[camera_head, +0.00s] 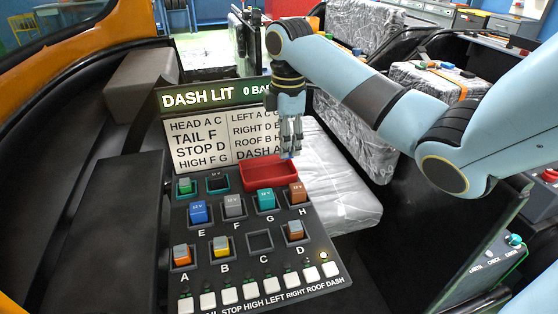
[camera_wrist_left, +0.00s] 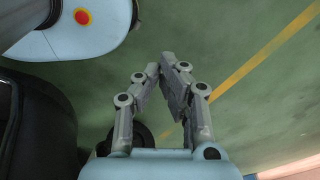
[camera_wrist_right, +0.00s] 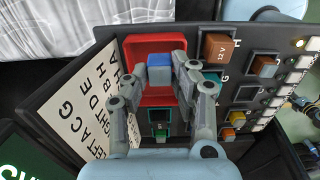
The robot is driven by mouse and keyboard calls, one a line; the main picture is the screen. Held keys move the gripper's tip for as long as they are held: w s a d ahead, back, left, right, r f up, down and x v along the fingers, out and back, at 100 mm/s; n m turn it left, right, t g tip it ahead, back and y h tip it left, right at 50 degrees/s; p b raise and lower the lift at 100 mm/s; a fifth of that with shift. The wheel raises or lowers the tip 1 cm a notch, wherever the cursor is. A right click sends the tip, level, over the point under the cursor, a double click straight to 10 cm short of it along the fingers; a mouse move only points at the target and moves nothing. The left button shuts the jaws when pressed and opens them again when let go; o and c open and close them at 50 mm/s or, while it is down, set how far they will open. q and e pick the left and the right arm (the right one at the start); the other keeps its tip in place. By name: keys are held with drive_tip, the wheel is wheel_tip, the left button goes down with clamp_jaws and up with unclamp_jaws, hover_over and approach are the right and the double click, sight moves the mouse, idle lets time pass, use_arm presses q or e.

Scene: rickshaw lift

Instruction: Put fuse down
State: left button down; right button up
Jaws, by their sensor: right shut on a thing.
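My right gripper (camera_head: 290,150) is shut on a blue fuse and points down over the red tray (camera_head: 245,178). In the right wrist view the blue fuse (camera_wrist_right: 159,68) sits between the fingertips, in front of the red tray (camera_wrist_right: 133,50); whether it touches the tray's floor I cannot tell. In the head view the fuse is mostly hidden. My left gripper (camera_wrist_left: 162,68) shows only in its own wrist view, above the green floor. Its fingertips are close together with nothing seen between them; whether they are fully shut is unclear.
The dash panel (camera_head: 173,225) holds several coloured fuses in lettered sockets; socket C (camera_head: 260,241) is empty. A label board (camera_head: 198,142) stands behind it. A plastic-wrapped seat (camera_head: 340,180) lies right of the tray.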

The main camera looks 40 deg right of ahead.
sight(280, 173)
drive_tip(key=shift+w+a+f, duration=0.45)
drive_tip(key=shift+w+f, duration=0.05)
drive_tip(key=shift+w, duration=0.15)
use_arm(q)
drive_tip(key=shift+s, duration=0.6)
use_arm(e)
drive_tip(key=shift+f, duration=2)
drive_tip(key=shift+f, duration=0.15)
drive_tip(key=o, duration=0.5)
use_arm(q)
drive_tip(key=shift+d, duration=0.1)
drive_tip(key=shift+w+r+p, duration=0.15)
drive_tip(key=shift+r+p, duration=0.3)
drive_tip(key=shift+p, duration=0.05)
use_arm(e)
wheel_tip(280, 173, up, 12)
drive_tip(key=shift+r, duration=0.15)
